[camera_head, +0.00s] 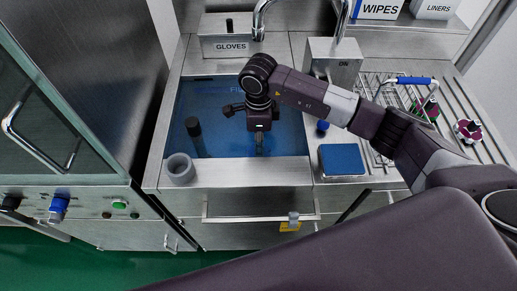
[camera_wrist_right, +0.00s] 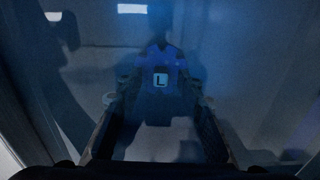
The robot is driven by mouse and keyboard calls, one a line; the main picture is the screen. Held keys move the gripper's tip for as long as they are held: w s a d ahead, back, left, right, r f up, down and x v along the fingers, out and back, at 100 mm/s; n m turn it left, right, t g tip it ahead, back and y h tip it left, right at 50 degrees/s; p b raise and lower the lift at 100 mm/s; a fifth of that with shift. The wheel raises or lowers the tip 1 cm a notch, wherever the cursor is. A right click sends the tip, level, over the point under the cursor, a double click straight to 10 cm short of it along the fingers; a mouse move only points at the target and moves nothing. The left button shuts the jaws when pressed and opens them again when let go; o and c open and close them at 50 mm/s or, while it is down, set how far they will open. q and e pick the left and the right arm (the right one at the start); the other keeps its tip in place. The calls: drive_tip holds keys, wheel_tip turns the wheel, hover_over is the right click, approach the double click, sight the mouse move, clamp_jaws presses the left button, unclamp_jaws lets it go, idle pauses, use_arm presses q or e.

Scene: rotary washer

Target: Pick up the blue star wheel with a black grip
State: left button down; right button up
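My right gripper (camera_head: 260,150) reaches down into the blue water of the sink (camera_head: 216,107). In the right wrist view its two fingers (camera_wrist_right: 160,108) are apart, one on each side. A dim blue part with a white "L" label (camera_wrist_right: 160,80) lies ahead between the fingertips; it looks like part of the blue star wheel, but its outline is unclear in the murky water. A dark upright shape (camera_wrist_right: 159,25) stands behind it. In the head view a black cylindrical grip (camera_head: 194,130) stands in the water left of my gripper. My left gripper is not in view.
A wire rack (camera_head: 380,90) and a red-and-white wheel (camera_head: 468,131) are on the right drainboard. The faucet (camera_head: 259,20) rises behind the sink.

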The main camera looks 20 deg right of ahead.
drive_tip(key=shift+f, duration=0.8)
drive_tip(key=shift+c, duration=0.5)
clamp_jaws()
